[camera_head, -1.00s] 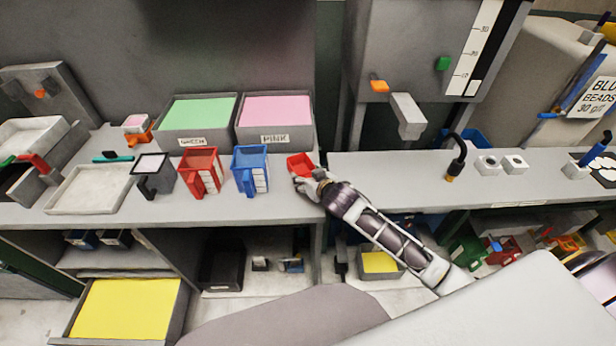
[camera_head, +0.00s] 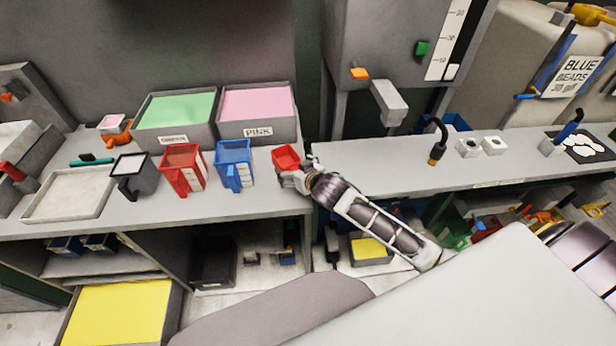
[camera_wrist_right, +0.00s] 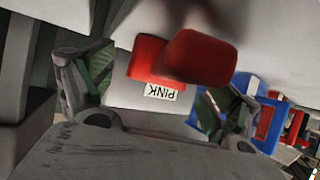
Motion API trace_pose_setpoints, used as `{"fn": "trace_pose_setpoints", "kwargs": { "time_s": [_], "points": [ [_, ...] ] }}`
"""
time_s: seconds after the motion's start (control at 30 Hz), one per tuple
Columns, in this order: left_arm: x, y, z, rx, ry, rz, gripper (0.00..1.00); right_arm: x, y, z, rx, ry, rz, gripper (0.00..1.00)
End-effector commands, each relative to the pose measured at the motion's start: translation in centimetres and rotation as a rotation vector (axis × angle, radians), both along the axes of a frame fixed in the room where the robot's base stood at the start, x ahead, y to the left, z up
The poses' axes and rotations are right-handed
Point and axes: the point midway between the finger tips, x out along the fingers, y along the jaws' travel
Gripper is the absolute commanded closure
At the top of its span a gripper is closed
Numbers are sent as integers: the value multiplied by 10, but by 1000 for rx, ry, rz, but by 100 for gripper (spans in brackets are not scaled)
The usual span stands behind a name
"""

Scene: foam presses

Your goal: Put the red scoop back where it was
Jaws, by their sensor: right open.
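The red scoop (camera_head: 286,157) is at the right end of the left counter, in front of the pink bin. It also shows in the right wrist view (camera_wrist_right: 203,57), just beyond the fingers. My right gripper (camera_head: 291,176) is open right at the scoop, its fingers spread on either side in the wrist view (camera_wrist_right: 155,95). Whether a finger touches the scoop, or whether the scoop rests fully on the counter, I cannot tell. The pink bin (camera_head: 286,131) carries a PINK label, upside down in the wrist view. My left gripper is not in view.
A blue jug (camera_head: 234,160), a red jug (camera_head: 182,168) and a black container (camera_head: 134,172) stand left of the scoop. The green bin (camera_head: 175,137) is behind them. A shallow tray (camera_head: 68,195) lies farther left. A grey machine (camera_head: 385,50) stands to the right, beyond a gap between counters.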

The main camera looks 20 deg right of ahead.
Motion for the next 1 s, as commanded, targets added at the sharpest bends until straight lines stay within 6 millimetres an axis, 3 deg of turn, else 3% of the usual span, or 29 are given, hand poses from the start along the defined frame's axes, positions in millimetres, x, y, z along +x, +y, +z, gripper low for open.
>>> {"fn": "trace_pose_setpoints", "kwargs": {
  "time_s": [1.0],
  "points": [
    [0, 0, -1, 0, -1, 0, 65, -83, -9, 45, 0, 0, 1, 11]
  ]
}}
